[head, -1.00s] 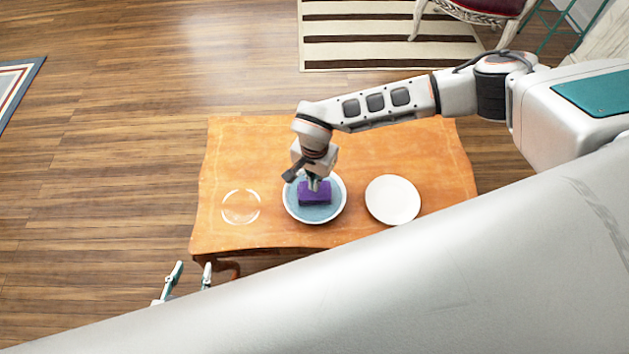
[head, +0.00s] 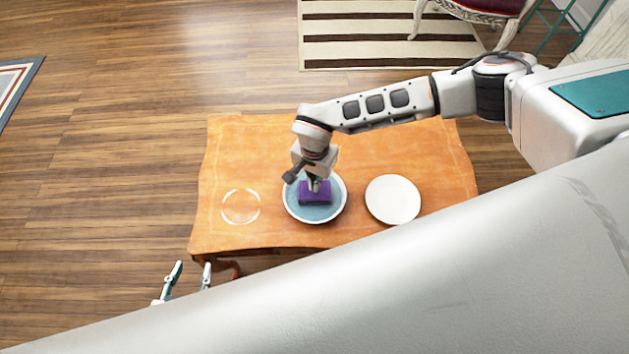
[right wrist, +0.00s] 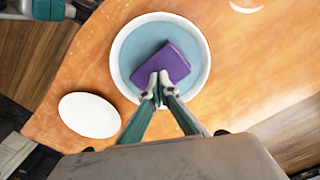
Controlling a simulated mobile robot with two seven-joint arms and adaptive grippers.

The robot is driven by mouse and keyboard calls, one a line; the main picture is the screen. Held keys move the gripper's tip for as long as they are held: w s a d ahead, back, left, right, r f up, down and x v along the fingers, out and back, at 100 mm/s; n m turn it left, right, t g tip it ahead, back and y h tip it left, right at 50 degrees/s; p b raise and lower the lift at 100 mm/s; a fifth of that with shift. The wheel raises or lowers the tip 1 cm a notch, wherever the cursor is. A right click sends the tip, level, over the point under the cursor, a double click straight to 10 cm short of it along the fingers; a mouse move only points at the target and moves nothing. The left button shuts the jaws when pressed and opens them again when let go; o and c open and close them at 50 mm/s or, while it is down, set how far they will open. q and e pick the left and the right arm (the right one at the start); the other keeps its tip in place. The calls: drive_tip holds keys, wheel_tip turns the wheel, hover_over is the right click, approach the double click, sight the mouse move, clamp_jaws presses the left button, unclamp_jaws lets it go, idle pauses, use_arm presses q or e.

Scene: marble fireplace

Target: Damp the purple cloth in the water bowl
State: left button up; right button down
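The purple cloth (head: 315,198), a folded pad, is inside the round, white-rimmed water bowl (head: 291,210) with its blue-grey inside. My right gripper (head: 315,186) points down into the bowl. In the right wrist view its fingertips (right wrist: 157,86) are close together at the near edge of the cloth (right wrist: 164,62) and appear to pinch it. The bowl's rim (right wrist: 116,55) surrounds the cloth there. How deep the cloth sits in the water cannot be told. My left gripper (head: 191,272) is open and empty, in front of the table's near left edge.
A flat white plate (head: 393,200) lies right of the bowl. A clear glass-like ring or dish (head: 240,206) stands left of it. The wooden table (head: 375,145) is bare behind them. A striped rug (head: 375,40) and a chair (head: 480,10) are beyond.

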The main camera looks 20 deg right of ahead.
use_arm(q)
drive_tip(key=shift+s+f, duration=0.25)
drive_tip(key=shift+f, duration=0.15)
use_arm(e)
drive_tip(key=shift+f, duration=0.6)
